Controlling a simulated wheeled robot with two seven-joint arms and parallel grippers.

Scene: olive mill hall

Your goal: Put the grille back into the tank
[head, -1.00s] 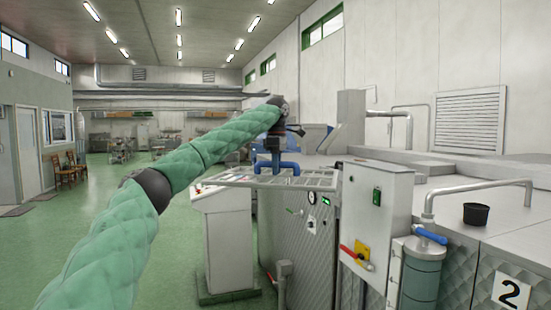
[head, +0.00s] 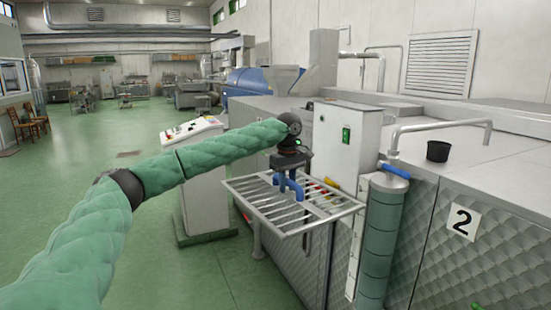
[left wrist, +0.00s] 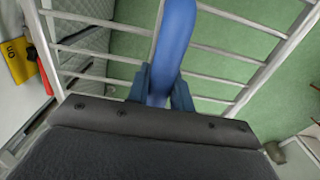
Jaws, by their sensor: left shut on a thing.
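The grille (head: 262,207), a metal frame with parallel bars, hangs in the air beside the front of the steel tanks, roughly level. My left gripper (head: 290,176) is above it, shut on its blue handle (head: 292,190). In the left wrist view the blue handle (left wrist: 176,35) sits between my left fingers (left wrist: 160,88), with the bars (left wrist: 225,75) beyond. The quilted steel tank marked 2 (head: 430,230) is at the right. The tops look closed from here, and I see no opening. My right gripper is out of view.
A grey control box (head: 340,140) stands just behind the grille. A bent pipe (head: 440,125) with a blue-handled valve and a black pot (head: 438,151) are on the tank tops. A control console (head: 200,185) stands left. The green floor at left is clear.

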